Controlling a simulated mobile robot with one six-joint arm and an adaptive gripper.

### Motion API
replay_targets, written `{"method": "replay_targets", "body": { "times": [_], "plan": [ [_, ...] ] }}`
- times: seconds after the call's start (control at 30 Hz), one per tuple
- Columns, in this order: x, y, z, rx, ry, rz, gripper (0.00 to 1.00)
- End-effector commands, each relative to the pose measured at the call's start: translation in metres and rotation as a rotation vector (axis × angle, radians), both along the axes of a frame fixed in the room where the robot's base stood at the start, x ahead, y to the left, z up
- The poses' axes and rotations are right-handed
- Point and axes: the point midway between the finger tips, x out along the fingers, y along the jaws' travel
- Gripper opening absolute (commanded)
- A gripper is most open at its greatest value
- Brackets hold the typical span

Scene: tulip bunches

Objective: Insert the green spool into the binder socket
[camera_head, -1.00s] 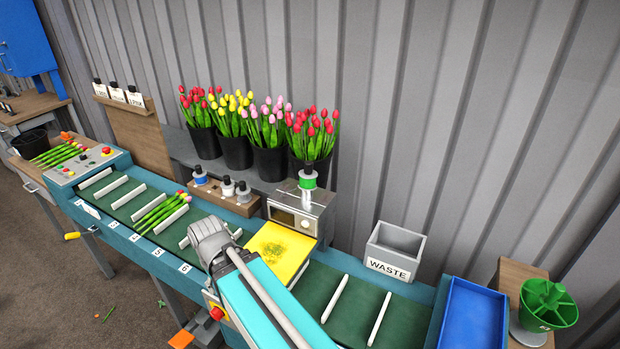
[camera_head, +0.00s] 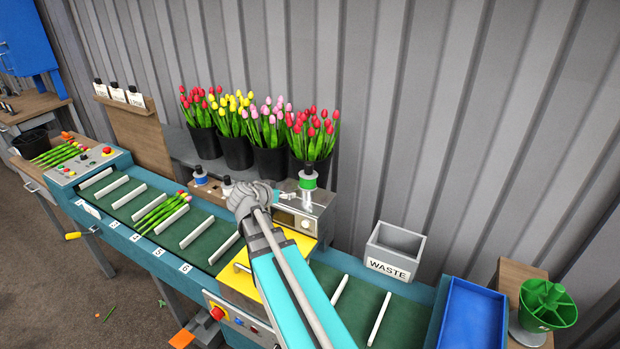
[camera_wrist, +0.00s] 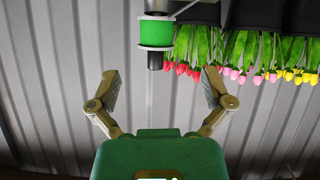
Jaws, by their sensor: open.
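The green spool (camera_head: 308,182), with pale flanges and a dark top, stands upright at the top of the grey metal binder (camera_head: 293,217). The exact fit of the spool in the socket is too small to make out. In the wrist view the green spool (camera_wrist: 155,32) is upside down at the top centre, with a dark stub at its end. My gripper (camera_wrist: 161,78) is open and empty. Its fingers are spread, with the spool ahead of them and apart from both.
A wooden rack (camera_head: 207,190) with other spools stands left of the binder. Black buckets of tulips (camera_head: 270,161) stand behind it. Tulips lie on the conveyor.

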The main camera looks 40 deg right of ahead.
Motion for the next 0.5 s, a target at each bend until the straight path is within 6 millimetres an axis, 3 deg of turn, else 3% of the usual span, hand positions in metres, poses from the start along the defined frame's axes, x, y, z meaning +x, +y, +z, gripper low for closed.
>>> {"method": "replay_targets", "body": {
  "times": [0.2,0.5],
  "plan": [
    [0.008,-0.026,0.019,-0.072,-0.112,-0.036,1.00],
    [0.008,-0.029,0.021,-0.081,-0.127,-0.039,1.00]
  ]
}}
